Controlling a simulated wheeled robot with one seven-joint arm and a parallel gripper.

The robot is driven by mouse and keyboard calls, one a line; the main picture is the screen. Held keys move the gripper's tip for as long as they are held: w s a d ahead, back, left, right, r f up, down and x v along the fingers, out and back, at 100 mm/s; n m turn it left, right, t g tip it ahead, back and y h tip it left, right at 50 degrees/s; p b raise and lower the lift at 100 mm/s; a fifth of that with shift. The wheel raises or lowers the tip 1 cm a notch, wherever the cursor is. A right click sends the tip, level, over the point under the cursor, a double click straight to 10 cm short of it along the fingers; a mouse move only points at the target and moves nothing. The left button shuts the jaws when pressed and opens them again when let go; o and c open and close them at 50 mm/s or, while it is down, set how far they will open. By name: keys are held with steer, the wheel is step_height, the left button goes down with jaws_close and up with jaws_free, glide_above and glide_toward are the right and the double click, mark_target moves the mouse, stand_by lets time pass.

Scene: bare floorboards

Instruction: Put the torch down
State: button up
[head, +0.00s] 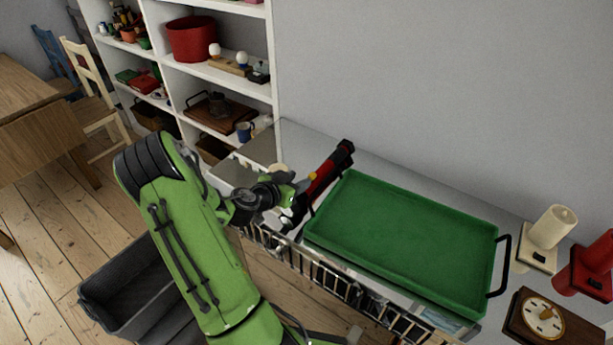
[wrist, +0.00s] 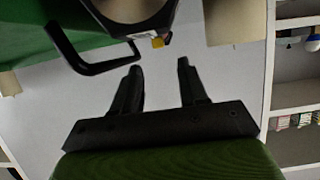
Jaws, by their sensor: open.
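The torch (head: 325,175), red with black ends, is at the left end of the green tray (head: 400,235), close to the tray's handle. Its lower part is partly hidden by my gripper, and I cannot tell whether it touches the tray. My gripper (head: 301,186) is just left of the torch. In the wrist view my gripper (wrist: 157,67) is open, with nothing between its fingers. A rounded end of the torch (wrist: 128,10) with a small yellow part shows beyond the fingertips, apart from them.
The tray stands on a grey surface with a wire rack (head: 330,285) along its front. A cream candle-like object (head: 553,226), a red object (head: 592,265) and a dial box (head: 543,318) stand at the right. White shelves (head: 273,60) stand behind left. A grey crate (head: 135,285) is on the floor.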

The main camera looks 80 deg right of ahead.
steer(key=v, duration=0.5)
steer(key=shift+w+a+r, duration=0.1)
steer(key=shift+a+r, duration=0.1)
steer(key=shift+a, duration=0.1)
steer(key=w+a+r+n+t+y, duration=0.45)
steer(key=w+a, duration=0.25)
steer(key=a, duration=0.4)
steer(key=w+a+r+n+t+y, duration=0.35)
steer(key=w+a+n, duration=0.2)
steer(key=a, duration=0.65)
steer(key=s+a+r+n+t+y, duration=0.1)
steer(key=a+r+n, duration=0.3)
steer(key=a, duration=0.8)
steer(key=n+t+y, duration=0.1)
steer(key=n, duration=0.1)
steer(key=shift+s+r+n+y, duration=0.2)
steer(key=shift+s+n+y, duration=0.1)
steer(key=shift+n, duration=0.1)
steer(key=shift+o, duration=0.6)
steer(key=s+a+r+n+y, duration=0.1)
steer(key=s+a+r+n, duration=0.1)
steer(key=s+a+n, duration=0.3)
steer(key=shift+a+n+t+y, duration=0.4)
steer(key=shift+a, duration=0.15)
steer(key=shift+w, duration=0.15)
